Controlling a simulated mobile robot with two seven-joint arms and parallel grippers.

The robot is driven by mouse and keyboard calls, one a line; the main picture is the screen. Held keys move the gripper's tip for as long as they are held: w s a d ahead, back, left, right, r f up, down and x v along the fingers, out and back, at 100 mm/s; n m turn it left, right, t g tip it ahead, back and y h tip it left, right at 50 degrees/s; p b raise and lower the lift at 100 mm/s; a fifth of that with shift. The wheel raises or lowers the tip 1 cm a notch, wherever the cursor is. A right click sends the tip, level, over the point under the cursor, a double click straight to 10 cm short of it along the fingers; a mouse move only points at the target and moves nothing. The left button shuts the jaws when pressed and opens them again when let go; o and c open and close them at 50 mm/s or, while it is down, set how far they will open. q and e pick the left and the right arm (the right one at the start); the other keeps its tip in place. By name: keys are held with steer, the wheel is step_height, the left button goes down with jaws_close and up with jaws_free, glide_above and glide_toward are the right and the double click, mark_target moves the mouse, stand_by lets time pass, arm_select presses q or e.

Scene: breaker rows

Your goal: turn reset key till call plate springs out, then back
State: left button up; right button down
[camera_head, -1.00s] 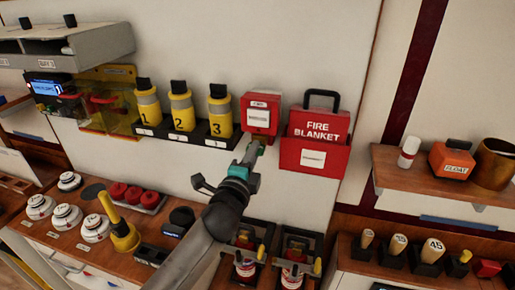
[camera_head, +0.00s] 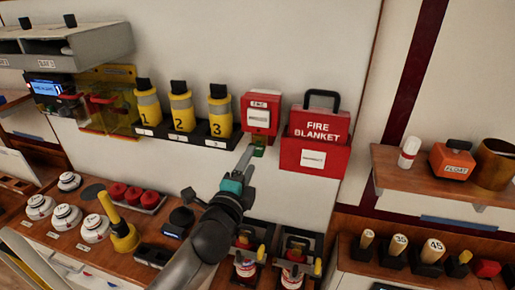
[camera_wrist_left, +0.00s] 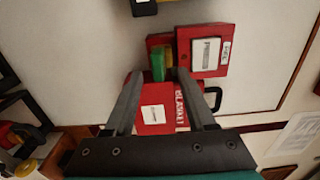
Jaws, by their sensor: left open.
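The red call point (camera_head: 258,112) is mounted on the wall, with a white call plate (camera_head: 259,118) on its front. The green reset key (camera_head: 259,149) shows just below it. In the left wrist view the key (camera_wrist_left: 158,66) sits beside a yellow part, under the red housing; the white plate (camera_wrist_left: 206,53) is to its right. I cannot tell whether the plate stands out. My left gripper (camera_head: 248,161) is open just below the key. In the wrist view the key appears between the fingertips (camera_wrist_left: 160,74), with no clear contact. My right gripper is out of view.
A red fire blanket box (camera_head: 314,156) hangs close right of the call point. Several yellow numbered canisters stand in a black rack (camera_head: 190,132) to its left. Below is a wooden counter (camera_head: 50,255) with knobs and holders. A shelf (camera_head: 425,181) is at right.

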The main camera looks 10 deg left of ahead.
arm_select(q)
steer(key=s, duration=0.8)
steer(key=s+a+f+n+g+b, duration=0.1)
steer(key=s+f+n+g+b, duration=0.15)
steer(key=f, duration=1.25)
steer(key=s+a+f+n+g+b, duration=0.1)
steer(key=s+f+n+g+b, duration=0.2)
steer(key=f, duration=1.2)
steer(key=s+a+f+n+g+b, duration=0.1)
steer(key=s+f+n+g+b, duration=0.3)
steer(key=f, duration=1)
steer(key=s+a+f+n+g+b, duration=0.1)
steer(key=s+f+n+g+b, duration=0.5)
steer(key=s+f, duration=2.2)
steer(key=s+g+b, duration=0.1)
steer(key=s+b, duration=0.1)
steer(key=b, duration=0.1)
steer(key=shift+s+a+f+n+y+b, duration=0.15)
steer(key=shift+s+f+n+y+b, duration=0.1)
steer(key=shift+f+n+y+b, duration=0.1)
